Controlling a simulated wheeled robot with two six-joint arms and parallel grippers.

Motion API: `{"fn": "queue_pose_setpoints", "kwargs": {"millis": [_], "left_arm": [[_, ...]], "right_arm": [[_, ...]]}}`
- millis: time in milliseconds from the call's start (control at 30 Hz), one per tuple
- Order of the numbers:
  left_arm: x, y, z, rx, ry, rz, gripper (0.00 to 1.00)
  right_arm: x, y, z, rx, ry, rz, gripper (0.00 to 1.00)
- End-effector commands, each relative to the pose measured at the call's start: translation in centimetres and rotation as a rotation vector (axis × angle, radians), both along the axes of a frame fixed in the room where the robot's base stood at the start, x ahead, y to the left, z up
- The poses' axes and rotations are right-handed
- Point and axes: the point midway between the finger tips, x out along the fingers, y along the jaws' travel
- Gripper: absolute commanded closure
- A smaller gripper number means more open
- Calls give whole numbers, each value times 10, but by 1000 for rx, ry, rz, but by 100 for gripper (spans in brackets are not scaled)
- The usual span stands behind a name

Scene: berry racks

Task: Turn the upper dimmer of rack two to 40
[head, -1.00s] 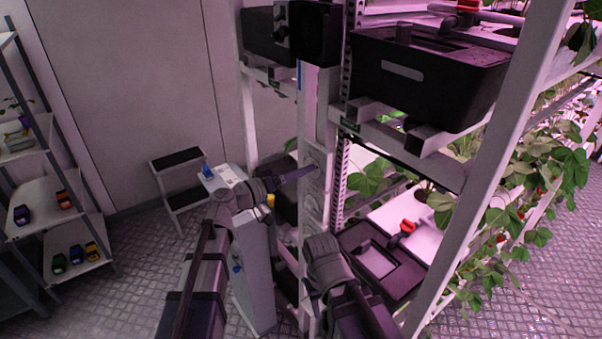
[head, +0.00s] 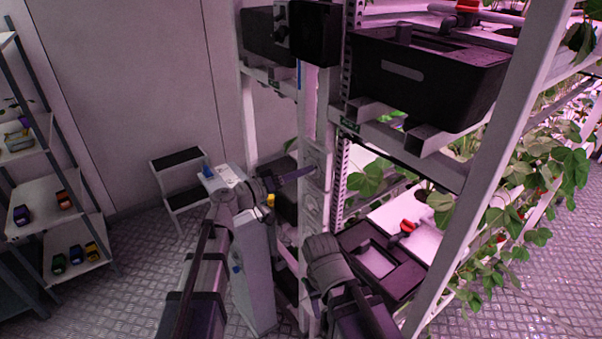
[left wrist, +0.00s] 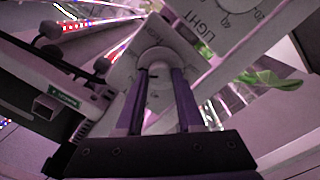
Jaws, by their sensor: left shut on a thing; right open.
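The upper dimmer plate (head: 318,158) is on the pale rack post. My left gripper (head: 311,170) reaches it from the left. In the left wrist view, the two purple fingers of my left gripper (left wrist: 160,75) are closed on the pale round dimmer knob (left wrist: 155,58). The knob's pointer cannot be made out. A lower dimmer plate (head: 312,208) is just below on the same post. My right gripper (head: 314,297) is low by the post, open, its fingers mostly hidden by its wrist.
Black bins (head: 425,85) sit on the rack above, and a black tank with a red valve (head: 407,226) is lower right. A grey cabinet (head: 252,265) and a step stool (head: 180,170) stand left of the post. Leafy plants (head: 510,210) hang at right.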

Motion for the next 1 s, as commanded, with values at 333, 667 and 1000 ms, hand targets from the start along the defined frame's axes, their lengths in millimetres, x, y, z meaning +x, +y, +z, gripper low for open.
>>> {"fn": "queue_pose_setpoints", "kwargs": {"millis": [333, 667, 1000], "left_arm": [[0, 0, 0, -29, 41, -1, 100], [0, 0, -1, -175, 240, -4, 100], [0, 0, -1, -366, 502, -3, 100]], "right_arm": [[0, 0, -1, 0, 0, 0, 50], [0, 0, -3, 0, 0, 0, 50], [0, 0, -5, 0, 0, 0, 50]]}}
